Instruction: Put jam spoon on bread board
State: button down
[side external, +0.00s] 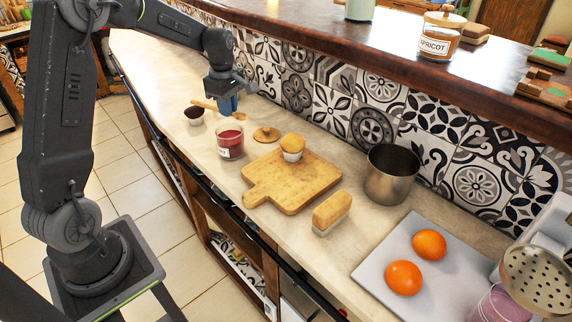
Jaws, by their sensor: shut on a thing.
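The jam spoon (204,105) is a light wooden spoon at the back left of the counter, lying roughly level. My gripper (227,110) points down over it and is shut on its handle; the blue fingers hide part of it. I cannot tell whether the spoon touches the counter. The bread board (265,189) is a wooden board with a short handle, flat on the counter to the right of and nearer than my gripper. A small white pot with a tan top (292,148) stands on its far part.
Between spoon and board stand a red jam jar (230,141) and a round wooden lid (266,134). A small dark-filled bowl (195,116) is left. A brush-like block (331,213), a steel pot (392,173) and a tray with oranges (378,246) are right. The tiled wall runs behind.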

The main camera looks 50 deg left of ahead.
jog(key=w+d+n, duration=0.1)
jog(key=d+n, duration=0.4)
jog(key=d, duration=0.6)
send_over(302, 175)
notch_tip(302, 175, down, 6)
jog(key=shift+w+f, duration=0.1)
jog(key=shift+f, duration=2.05)
jog(key=shift+f, duration=0.2)
jog(key=c, duration=1.2)
grip_release()
notch_tip(302, 175, up, 13)
jog(key=shift+f, duration=0.2)
